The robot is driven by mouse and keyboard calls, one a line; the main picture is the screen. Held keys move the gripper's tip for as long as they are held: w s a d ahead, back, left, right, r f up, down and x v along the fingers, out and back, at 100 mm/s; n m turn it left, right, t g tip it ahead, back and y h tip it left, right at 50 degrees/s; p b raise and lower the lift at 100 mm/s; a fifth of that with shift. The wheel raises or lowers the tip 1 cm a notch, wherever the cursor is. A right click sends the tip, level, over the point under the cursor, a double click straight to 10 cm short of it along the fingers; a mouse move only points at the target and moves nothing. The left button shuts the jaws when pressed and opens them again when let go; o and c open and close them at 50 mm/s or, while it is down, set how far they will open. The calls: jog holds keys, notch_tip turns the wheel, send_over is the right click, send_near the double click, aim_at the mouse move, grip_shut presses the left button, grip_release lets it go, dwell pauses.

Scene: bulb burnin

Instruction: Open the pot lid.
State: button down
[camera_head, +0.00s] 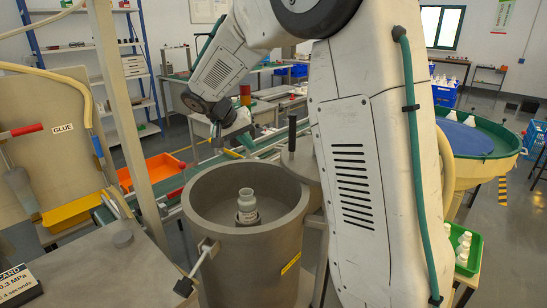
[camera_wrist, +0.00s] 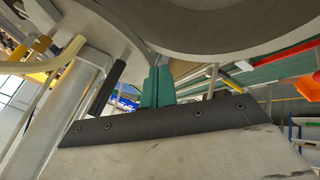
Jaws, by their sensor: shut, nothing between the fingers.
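The pot (camera_head: 287,262) is a large grey cylinder in the middle of the head view. Its mouth is uncovered, and a small white bottle (camera_head: 247,197) stands upright inside. A round grey lid (camera_head: 302,163) with an upright black handle (camera_head: 291,133) sits off to the right of the mouth, partly hidden by my arm. My gripper (camera_head: 246,141) is beyond and above the pot, left of the handle and apart from it. In the wrist view its teal fingers (camera_wrist: 157,86) are together and empty, beside a black bar (camera_wrist: 107,88) that looks like the handle.
A clamp lever (camera_head: 203,258) sticks out from the pot's front left. An orange bin (camera_head: 152,170) lies behind. At right are a green tray (camera_head: 467,250) with white bottles and a round tub (camera_head: 470,140).

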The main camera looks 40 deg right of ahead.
aim_at(304, 153)
jog(key=x, duration=0.3)
jog(key=d+x, duration=0.1)
jog(key=x, duration=0.3)
jog(key=r+x, duration=0.1)
jog(key=x, duration=0.3)
jog(key=shift+s+d, duration=0.35)
jog(key=shift+d, duration=0.1)
jog(key=shift+s+d, duration=0.2)
jog(key=shift+d, duration=0.2)
jog(key=d+m+g, duration=0.1)
jog(key=d, duration=0.2)
jog(key=s+d+m+g, duration=0.1)
jog(key=d+m, duration=0.1)
jog(key=d, duration=0.2)
jog(key=s+d+m, duration=0.1)
jog(key=d+m, duration=0.1)
jog(key=d, duration=0.1)
jog(key=shift+s+d+g, duration=0.15)
jog(key=shift+s+g, duration=0.05)
jog(key=shift+g, duration=0.2)
jog(key=shift+w, duration=0.1)
